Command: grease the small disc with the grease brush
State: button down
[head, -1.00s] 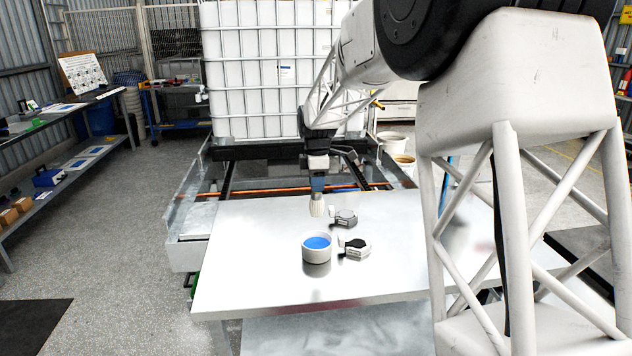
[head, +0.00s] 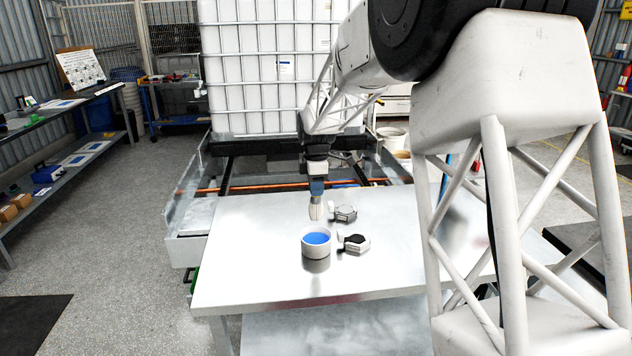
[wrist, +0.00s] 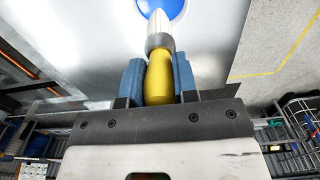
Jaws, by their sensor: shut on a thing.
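My gripper (head: 317,186) is shut on the grease brush, with its yellow handle (wrist: 159,78) between the blue fingers in the wrist view. The brush's pale bristles (head: 315,209) point down, above the table and behind the cup. I cannot tell which is the small disc.
The metal table (head: 255,270) is clear at left and front. A large white caged tank (head: 265,70) stands behind it. Buckets (head: 391,138) stand at the back right. A shelf bench (head: 60,165) is at far left.

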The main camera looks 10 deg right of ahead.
aim_at(316, 219)
jog(key=shift+f, duration=2)
jog(key=shift+f, duration=0.25)
jog(key=shift+f, duration=3)
jog(key=shift+f, duration=0.1)
jog(key=shift+r, duration=4.85)
